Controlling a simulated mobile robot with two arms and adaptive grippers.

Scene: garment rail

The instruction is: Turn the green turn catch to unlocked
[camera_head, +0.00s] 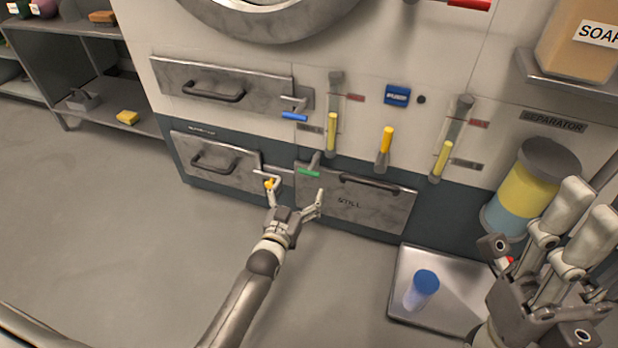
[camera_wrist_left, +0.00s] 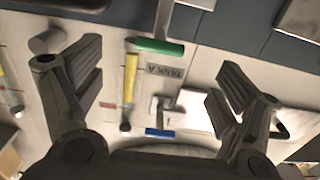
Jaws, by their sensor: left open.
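The green turn catch (camera_head: 309,172) is a short green bar on a grey metal mount, at the upper left corner of the STILL drawer front (camera_head: 375,212). Its bar lies nearly level. My left gripper (camera_head: 296,190) is open and empty, just below and in front of the catch. In the left wrist view the green catch (camera_wrist_left: 155,47) shows beyond the gap between the two spread fingers (camera_wrist_left: 160,85), apart from both. My right gripper (camera_head: 588,210) is at the right edge, away from the catch; its opening is unclear.
A yellow catch (camera_head: 269,184) is close to my left gripper's left finger. A tray (camera_head: 400,300) with a blue-capped bottle (camera_head: 421,288) stands at lower right. The floor at left is clear.

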